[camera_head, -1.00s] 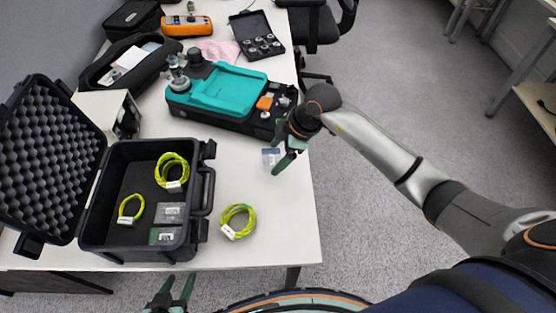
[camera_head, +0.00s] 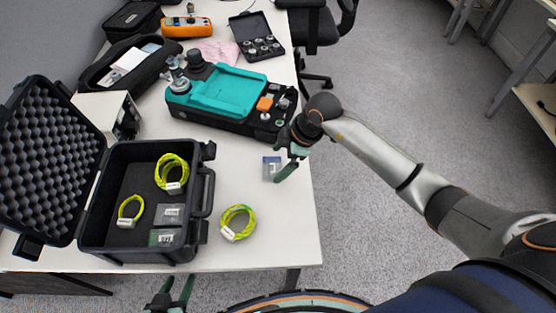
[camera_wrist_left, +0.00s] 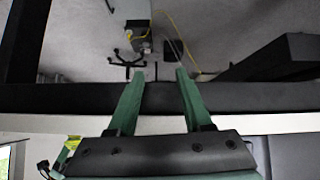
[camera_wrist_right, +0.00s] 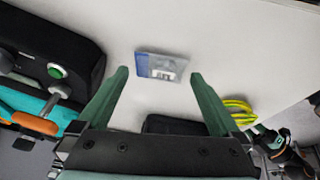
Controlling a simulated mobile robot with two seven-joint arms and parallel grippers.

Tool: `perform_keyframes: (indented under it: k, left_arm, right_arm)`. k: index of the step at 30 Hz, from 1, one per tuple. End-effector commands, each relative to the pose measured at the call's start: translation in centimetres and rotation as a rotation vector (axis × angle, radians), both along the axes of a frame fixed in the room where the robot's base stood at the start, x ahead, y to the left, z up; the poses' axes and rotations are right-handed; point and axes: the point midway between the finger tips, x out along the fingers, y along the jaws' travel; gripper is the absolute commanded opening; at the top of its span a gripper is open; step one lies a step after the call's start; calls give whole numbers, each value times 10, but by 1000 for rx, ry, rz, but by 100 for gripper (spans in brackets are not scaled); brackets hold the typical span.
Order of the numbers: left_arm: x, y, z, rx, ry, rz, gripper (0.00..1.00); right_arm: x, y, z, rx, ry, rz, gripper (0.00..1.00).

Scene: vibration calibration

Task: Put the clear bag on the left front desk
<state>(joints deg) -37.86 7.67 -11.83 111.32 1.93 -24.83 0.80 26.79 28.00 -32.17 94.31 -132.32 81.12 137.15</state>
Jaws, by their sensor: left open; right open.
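A small clear bag (camera_head: 271,167) with a blue edge and a printed label lies flat on the white desk (camera_head: 270,220), right of the black case. In the right wrist view the bag (camera_wrist_right: 162,67) lies beyond and between the fingertips, apart from them. My right gripper (camera_head: 285,166) is open and empty just beside the bag, above the desk's right side. My left gripper (camera_head: 172,284) is open and empty in front of the desk's front edge. In the left wrist view its fingers (camera_wrist_left: 160,78) are spread, with nothing between them.
An open black foam-lined case (camera_head: 125,252) holds yellow-green cable coils and small bags. Another yellow-green coil (camera_head: 238,222) lies on the desk at the front. A teal and black device (camera_head: 225,92) stands behind. The desk's front right corner is bare.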

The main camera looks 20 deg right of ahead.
Motion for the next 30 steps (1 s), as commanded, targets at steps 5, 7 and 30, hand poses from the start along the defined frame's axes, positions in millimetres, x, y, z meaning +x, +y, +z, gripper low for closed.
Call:
perform_keyframes:
  k: [5,7,30]
  left_arm:
    - [1,3,6,4,-7,5,50]
    - [0,5,6,7,-4,8,50]
    - [-7,9,4,12,9,15,50]
  right_arm:
    - [-7,-14,36,-3,-5,0,100]
    - [-11,-19,50,-4,-5,1,100]
    - [-23,-36,98,-2,0,-1,100]
